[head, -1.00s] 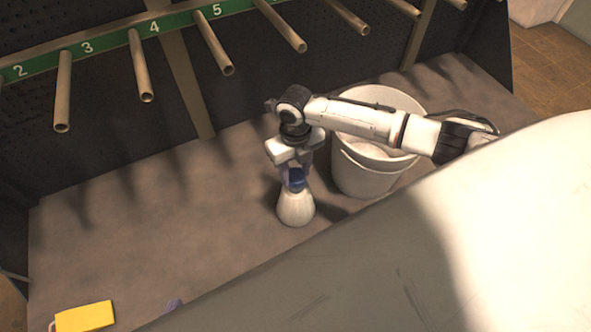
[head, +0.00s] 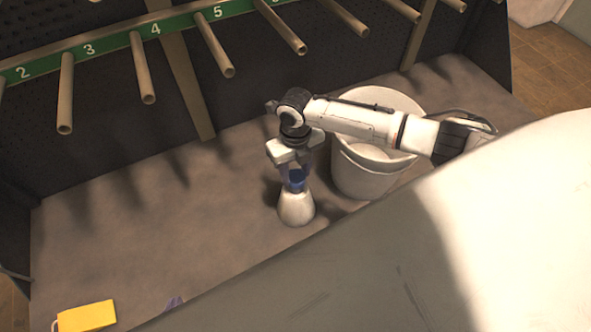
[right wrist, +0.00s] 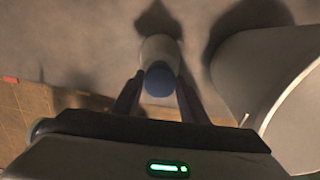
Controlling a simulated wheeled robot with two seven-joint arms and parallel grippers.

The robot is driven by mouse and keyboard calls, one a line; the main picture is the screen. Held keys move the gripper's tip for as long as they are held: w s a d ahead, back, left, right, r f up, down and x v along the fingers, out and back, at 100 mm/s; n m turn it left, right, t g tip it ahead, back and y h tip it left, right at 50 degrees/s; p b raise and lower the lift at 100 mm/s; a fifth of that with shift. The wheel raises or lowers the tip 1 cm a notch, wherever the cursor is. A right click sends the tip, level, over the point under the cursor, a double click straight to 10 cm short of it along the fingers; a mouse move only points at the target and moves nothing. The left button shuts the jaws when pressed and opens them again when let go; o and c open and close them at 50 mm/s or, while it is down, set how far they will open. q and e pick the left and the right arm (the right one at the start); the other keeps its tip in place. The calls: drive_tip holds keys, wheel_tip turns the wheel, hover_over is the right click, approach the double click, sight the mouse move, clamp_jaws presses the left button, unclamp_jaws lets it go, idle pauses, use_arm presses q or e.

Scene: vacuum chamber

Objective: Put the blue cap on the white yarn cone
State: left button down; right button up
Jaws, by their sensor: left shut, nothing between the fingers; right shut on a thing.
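The white yarn cone (head: 296,211) stands upright on the grey surface, left of the bucket. It also shows in the right wrist view (right wrist: 160,48). My right gripper (head: 296,186) points down over the cone and is shut on the blue cap (head: 296,175). In the right wrist view the cap (right wrist: 159,82) lies between the fingers, in line with the cone's top. The cap is at the cone's tip; the fingers hide whether it is seated. Only the purplish fingertips of my left gripper (head: 174,302) show at the lower left; they are shut and empty.
A white bucket (head: 362,178) stands close to the right of the cone, under my right arm. A yellow object (head: 87,316) lies at the lower left. Numbered pegs (head: 142,68) stick out from the back rack. The surface left of the cone is clear.

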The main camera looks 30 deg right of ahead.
drive_tip(key=shift+f, duration=0.15)
drive_tip(key=shift+f+b, duration=1.05)
drive_tip(key=shift+f, duration=0.45)
drive_tip(key=o, duration=1.1)
drive_tip(key=shift+r, duration=0.1)
wheel_tip(320, 180, up, 10)
drive_tip(key=p, duration=0.2)
drive_tip(key=shift+r+p, duration=0.2)
drive_tip(key=shift+p, duration=0.2)
